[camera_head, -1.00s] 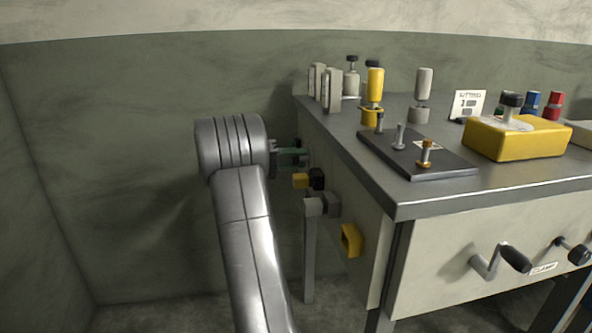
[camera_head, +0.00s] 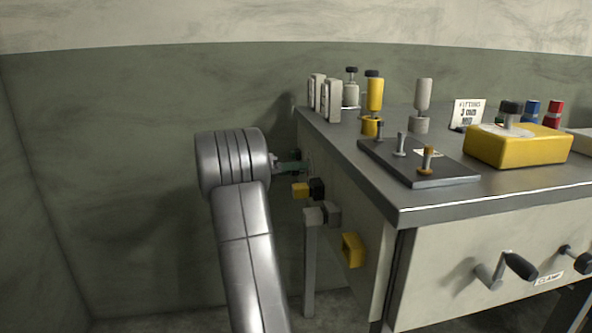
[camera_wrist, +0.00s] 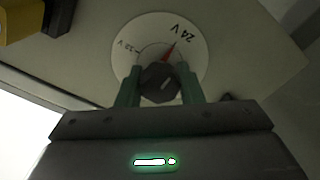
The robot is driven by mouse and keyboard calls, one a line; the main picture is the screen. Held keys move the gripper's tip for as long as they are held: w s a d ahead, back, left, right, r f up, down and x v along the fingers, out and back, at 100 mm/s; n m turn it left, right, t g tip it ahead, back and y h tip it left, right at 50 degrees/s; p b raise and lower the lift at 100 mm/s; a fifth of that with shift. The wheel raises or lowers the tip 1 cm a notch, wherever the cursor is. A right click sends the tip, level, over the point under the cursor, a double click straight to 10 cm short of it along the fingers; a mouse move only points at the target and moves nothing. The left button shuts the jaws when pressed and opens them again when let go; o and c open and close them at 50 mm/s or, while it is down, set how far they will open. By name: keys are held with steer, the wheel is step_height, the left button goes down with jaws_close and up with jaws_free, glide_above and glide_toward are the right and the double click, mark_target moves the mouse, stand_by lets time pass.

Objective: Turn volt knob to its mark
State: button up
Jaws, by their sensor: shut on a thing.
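The volt knob (camera_wrist: 158,84) is a dark knob on a round white dial (camera_wrist: 127,32) in the wrist view. The dial reads 24 V at upper right and 12 V at left. A red wedge (camera_wrist: 169,53) beside the knob points up and right toward the 24 V label. A short pale line shows on the knob's face. My gripper (camera_wrist: 160,88) has its green fingers shut on the knob from both sides. In the head view my gripper (camera_head: 290,166) reaches the bench's left side panel; the knob and dial are hidden there.
Below my gripper, a yellow-and-black fitting (camera_head: 301,190), a grey fitting (camera_head: 316,216) and a yellow bracket (camera_head: 353,249) stick out from the panel. The bench top (camera_head: 440,205) holds upright fittings, a dark plate (camera_head: 420,165) and a yellow box (camera_head: 520,147). The left floor looks free.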

steer(key=shift+f, duration=0.1)
steer(key=o, duration=1)
steer(key=shift+c, duration=0.2)
steer(key=shift+a, duration=0.1)
steer(key=s+a+p, duration=0.2)
steer(key=a+p, duration=0.2)
steer(key=a, duration=0.9)
steer(key=shift+s+a, duration=0.25)
steer(key=shift+s, duration=0.15)
steer(key=w+d+b, duration=0.1)
steer(key=d, duration=0.3)
steer(key=w+d+b, duration=0.1)
steer(key=d, duration=0.4)
steer(key=d+b, duration=0.2)
steer(key=d, duration=0.2)
steer(key=shift+w+d, duration=0.4)
steer(key=shift+a, duration=0.15)
